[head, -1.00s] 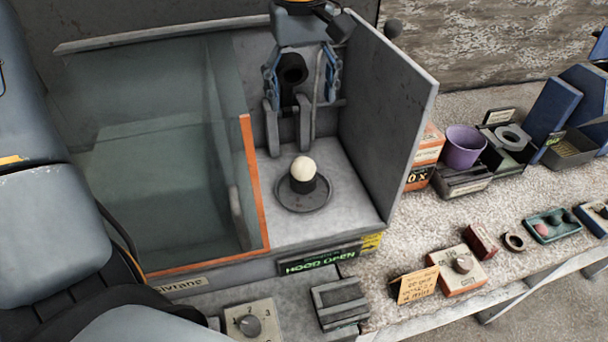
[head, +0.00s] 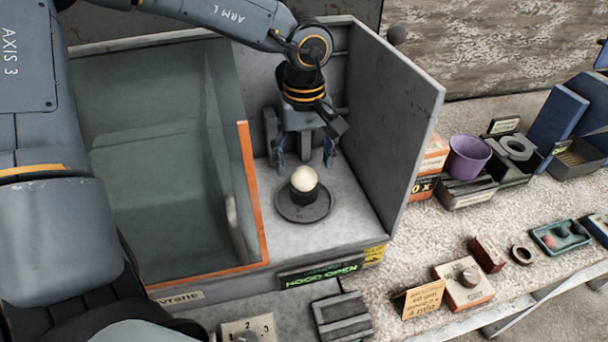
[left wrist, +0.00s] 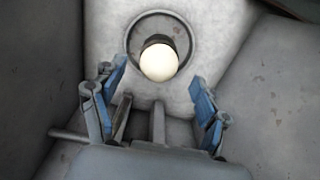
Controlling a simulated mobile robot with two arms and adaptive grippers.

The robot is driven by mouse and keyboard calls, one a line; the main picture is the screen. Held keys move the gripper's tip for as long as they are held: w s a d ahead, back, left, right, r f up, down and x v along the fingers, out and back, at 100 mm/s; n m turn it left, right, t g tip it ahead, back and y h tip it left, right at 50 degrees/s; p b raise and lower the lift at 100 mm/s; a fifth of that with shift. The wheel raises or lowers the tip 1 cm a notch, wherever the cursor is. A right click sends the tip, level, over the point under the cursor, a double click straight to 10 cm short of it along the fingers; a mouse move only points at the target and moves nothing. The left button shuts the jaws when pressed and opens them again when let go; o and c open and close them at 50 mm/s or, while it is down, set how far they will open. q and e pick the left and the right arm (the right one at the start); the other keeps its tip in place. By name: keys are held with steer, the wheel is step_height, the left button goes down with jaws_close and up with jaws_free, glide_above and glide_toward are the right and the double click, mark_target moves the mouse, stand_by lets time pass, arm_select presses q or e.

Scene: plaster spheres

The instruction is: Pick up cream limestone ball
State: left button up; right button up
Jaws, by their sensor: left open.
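The cream limestone ball (head: 304,179) sits on a short black holder (head: 304,197) in the middle of a round grey dish (head: 318,211), inside the hood. In the left wrist view the ball (left wrist: 159,62) lies ahead, between and beyond the fingertips. My left gripper (head: 305,165) points down just behind the ball in the head view, with its fingers apart and nothing between them. Its blue-padded fingers also show in the left wrist view (left wrist: 160,90). My right gripper is not in view.
The hood has a glass pane with an orange edge (head: 252,195) on the left and a grey wall (head: 395,130) on the right. A purple cup (head: 468,157), boxes and trays stand on the bench to the right. A "HOOD OPEN" sign (head: 320,275) is on the front.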

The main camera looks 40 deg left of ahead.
mark_target(304, 169)
arm_select(q)
step_height(304, 169, down, 3)
steer(key=shift+w+a+f+p, duration=0.15)
steer(key=shift+f+p, duration=0.05)
steer(key=shift+p, duration=0.1)
steer(key=shift+c, duration=0.2)
steer(key=c, duration=1.3)
steer(key=shift+r, duration=0.1)
steer(key=shift+r, duration=0.55)
steer(key=s+d+r+b, duration=0.1)
steer(key=d+r, duration=0.3)
steer(key=d+r+b, duration=0.2)
steer(key=d+r, duration=0.2)
steer(key=d, duration=0.1)
steer(key=s+d+r+b, duration=0.1)
steer(key=d+r, duration=0.2)
steer(key=d, duration=0.2)
steer(key=shift+s+r, duration=0.3)
steer(key=shift+r, duration=0.1)
